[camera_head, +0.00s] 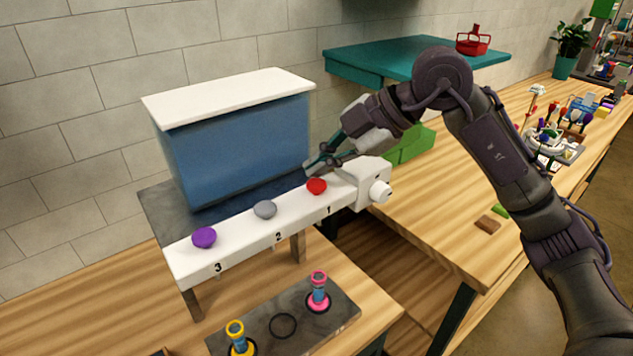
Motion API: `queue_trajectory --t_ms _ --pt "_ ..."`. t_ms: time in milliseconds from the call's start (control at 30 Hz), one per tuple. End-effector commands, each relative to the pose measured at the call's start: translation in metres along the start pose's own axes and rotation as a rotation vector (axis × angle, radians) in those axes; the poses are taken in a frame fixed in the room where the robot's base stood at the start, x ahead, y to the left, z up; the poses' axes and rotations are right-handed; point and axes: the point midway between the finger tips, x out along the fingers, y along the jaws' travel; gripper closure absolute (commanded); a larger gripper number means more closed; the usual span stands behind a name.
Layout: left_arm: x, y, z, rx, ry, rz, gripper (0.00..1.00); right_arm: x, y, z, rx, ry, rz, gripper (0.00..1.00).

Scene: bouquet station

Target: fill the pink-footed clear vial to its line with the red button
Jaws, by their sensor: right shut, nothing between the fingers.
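The red button (316,186) sits on the white dispenser bar (240,233) above the number 1. The pink-footed vial (319,287) stands upright on a dark plate (283,326) below that end of the bar. A bluish band shows in its clear part; its fill line and level are too small to read. My right gripper (318,168) is shut and empty, with its fingertips just behind and above the red button. I cannot tell whether it touches the button. My left gripper is not in view.
A grey button (265,209) and a purple button (204,237) share the bar. A yellow-footed vial (239,339) stands at the plate's left, with an empty ring between. A blue tank (240,145) rises behind the bar. A white knob (380,191) sticks out at the bar's right end.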

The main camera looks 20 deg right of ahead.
Motion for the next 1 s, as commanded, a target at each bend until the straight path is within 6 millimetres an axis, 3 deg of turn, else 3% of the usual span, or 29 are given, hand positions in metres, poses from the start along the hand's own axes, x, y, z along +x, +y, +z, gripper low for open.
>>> queue_trajectory --t_ms 1000 --pt "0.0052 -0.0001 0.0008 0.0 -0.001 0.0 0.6 0.0061 -0.0046 0.0043 0.0 0.0 0.0 1.0"
